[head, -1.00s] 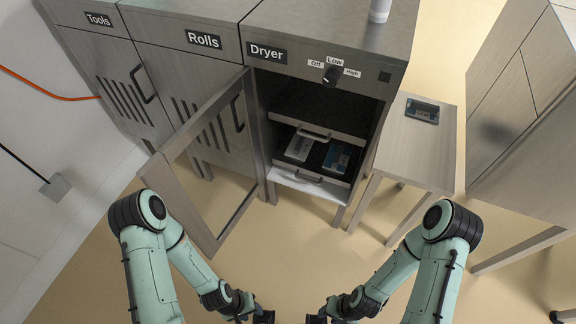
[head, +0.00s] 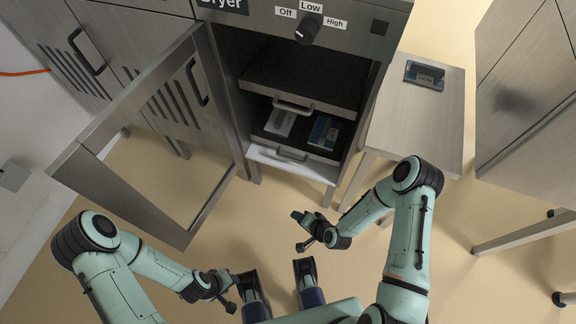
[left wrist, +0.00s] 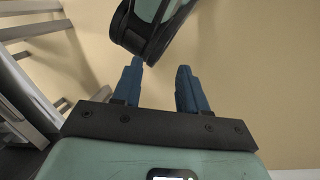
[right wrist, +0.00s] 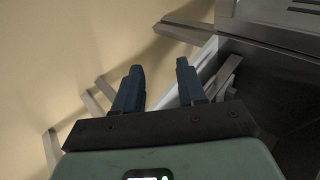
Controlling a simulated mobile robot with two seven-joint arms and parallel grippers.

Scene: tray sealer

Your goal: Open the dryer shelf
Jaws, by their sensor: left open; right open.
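The dryer (head: 345,28) stands with its framed door (head: 140,130) swung open to the left. Inside are an upper shelf (head: 325,109) with a bar handle (head: 293,106) and a lower shelf (head: 318,154) with a bar handle (head: 291,154). The lower shelf holds a white packet (head: 280,122) and a blue packet (head: 323,131). My right gripper (head: 302,230) is open and empty, in front of and below the lower shelf. In the right wrist view its fingers (right wrist: 157,75) are apart beside the pale shelf front. My left gripper (left wrist: 158,78) is open and empty, low at the left.
A small wooden table (head: 415,120) with a blue-and-grey item (head: 424,74) stands right of the dryer. A wooden cabinet (head: 525,100) is at the far right. The open door takes up space left of the opening. The floor in front is clear.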

